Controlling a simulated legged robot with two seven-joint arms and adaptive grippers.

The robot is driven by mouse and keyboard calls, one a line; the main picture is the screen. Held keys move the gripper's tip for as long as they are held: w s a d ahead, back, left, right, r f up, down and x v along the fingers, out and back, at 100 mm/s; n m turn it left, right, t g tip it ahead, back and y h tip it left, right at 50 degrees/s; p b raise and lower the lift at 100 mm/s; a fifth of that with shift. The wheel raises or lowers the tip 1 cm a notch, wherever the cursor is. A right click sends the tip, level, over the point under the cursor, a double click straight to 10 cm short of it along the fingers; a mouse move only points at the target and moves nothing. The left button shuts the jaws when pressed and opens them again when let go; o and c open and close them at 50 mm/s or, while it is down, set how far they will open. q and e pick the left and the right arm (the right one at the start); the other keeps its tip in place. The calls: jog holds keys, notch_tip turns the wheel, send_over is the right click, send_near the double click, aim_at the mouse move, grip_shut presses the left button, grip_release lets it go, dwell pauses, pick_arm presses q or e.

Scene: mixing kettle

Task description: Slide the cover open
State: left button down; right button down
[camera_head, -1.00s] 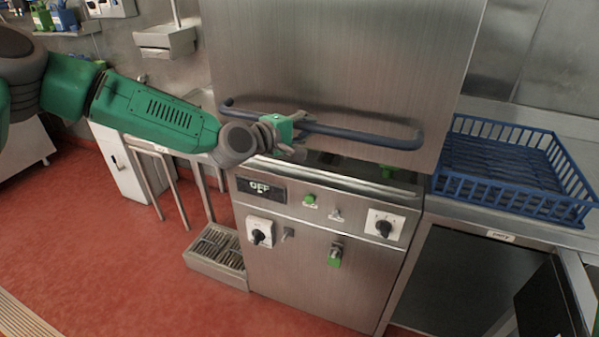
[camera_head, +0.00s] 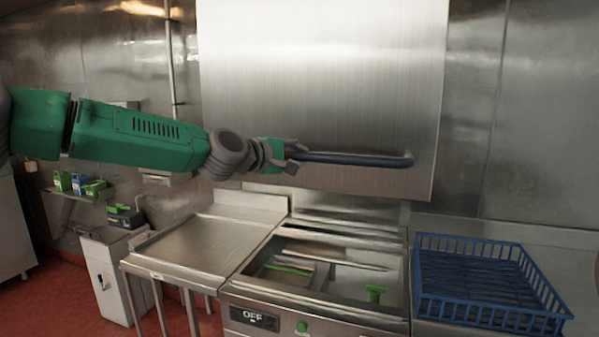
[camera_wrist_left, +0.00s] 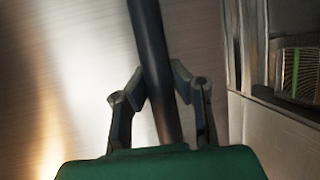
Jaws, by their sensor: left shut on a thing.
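The cover (camera_head: 320,90) is a large brushed steel panel, raised above the machine, with the open basin (camera_head: 330,275) showing below it. A dark blue bar handle (camera_head: 355,159) runs along the cover's lower part. My left gripper (camera_head: 291,157) is shut on the handle near its left end. In the left wrist view the handle (camera_wrist_left: 152,60) passes between the two fingers of the gripper (camera_wrist_left: 160,88). The left end of the handle is hidden behind my gripper. My right gripper is not in view.
A blue basket (camera_head: 485,285) stands on the counter to the right. A steel side table (camera_head: 205,245) is on the left. Green and blue items sit on a wall shelf (camera_head: 75,192). The basin holds green parts (camera_head: 375,291).

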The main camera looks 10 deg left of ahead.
pick_arm(q)
jog(key=shift+d+r, duration=0.1)
jog(key=shift+r, duration=0.3)
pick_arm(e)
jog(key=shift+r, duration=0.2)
pick_arm(q)
jog(key=shift+f, duration=0.1)
jog(key=c, duration=1.5)
grip_release()
jog(key=shift+o, duration=0.7)
jog(key=shift+s, duration=0.2)
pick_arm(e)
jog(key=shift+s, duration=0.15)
pick_arm(q)
jog(key=shift+s+a+r, duration=0.25)
jog(key=shift+s+a, duration=0.15)
jog(key=shift+a, duration=0.05)
jog(key=v, duration=1.1)
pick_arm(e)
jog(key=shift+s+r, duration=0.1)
